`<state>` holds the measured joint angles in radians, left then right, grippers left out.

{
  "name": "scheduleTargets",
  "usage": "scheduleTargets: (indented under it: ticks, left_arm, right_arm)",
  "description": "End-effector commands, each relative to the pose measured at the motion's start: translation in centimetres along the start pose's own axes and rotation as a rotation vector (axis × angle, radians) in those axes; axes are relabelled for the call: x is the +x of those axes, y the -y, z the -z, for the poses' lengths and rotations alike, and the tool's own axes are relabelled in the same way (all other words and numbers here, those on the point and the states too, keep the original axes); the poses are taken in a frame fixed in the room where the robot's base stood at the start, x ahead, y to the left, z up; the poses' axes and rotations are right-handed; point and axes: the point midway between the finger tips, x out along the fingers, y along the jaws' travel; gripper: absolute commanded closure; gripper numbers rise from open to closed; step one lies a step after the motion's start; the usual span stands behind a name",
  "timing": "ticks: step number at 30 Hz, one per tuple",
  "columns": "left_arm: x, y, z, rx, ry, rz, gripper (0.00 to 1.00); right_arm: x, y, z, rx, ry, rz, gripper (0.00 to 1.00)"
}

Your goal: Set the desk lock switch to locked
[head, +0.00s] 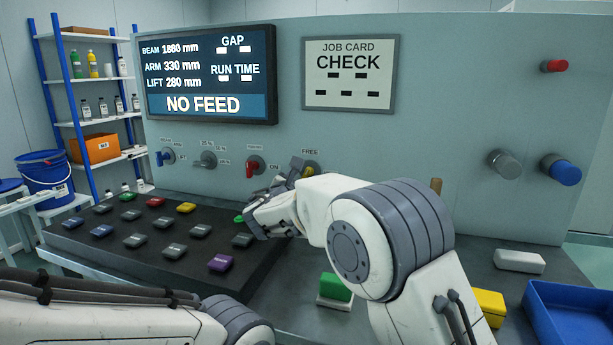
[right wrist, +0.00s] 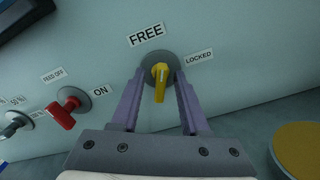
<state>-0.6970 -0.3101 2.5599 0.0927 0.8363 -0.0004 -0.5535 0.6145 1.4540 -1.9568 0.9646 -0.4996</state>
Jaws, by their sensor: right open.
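The desk lock switch is a yellow lever on a round grey base, with a FREE label above it and a LOCKED label to its upper right. It shows in the right wrist view (right wrist: 160,88); in the head view (head: 312,168) my right gripper partly covers it. The lever appears to stick out toward the wrist camera; I cannot tell surely which label it is set to. My right gripper (right wrist: 160,78) is open, with one finger on each side of the lever and visible gaps beside it. My left gripper is out of view.
A red switch (right wrist: 64,112) with an ON label sits left of the lock switch, and a grey one (head: 208,159) further left. The sloped button panel (head: 100,258) lies below. A blue tray (head: 572,318) and a green-topped block (head: 336,288) are on the desk.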

Motion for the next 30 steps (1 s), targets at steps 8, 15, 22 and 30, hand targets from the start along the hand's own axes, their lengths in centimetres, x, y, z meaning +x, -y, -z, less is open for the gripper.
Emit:
scheduleTargets:
  ticks: [8, 15, 22, 30]
  left_arm:
    - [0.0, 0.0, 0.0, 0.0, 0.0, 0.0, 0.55]
    - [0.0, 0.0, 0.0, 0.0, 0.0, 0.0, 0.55]
    - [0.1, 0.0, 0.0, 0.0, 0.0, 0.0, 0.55]
    - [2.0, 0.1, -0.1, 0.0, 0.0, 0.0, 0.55]
  right_arm:
    - [0.9, 0.2, -0.1, -0.001, 0.001, 0.002, 0.55]
    - [0.9, 0.2, -0.1, 0.0, 0.001, 0.002, 1.0]
    - [0.9, 0.3, -0.1, 0.003, 0.001, 0.003, 1.0]
    - [0.8, 0.5, 0.3, 0.08, 0.002, 0.002, 1.0]
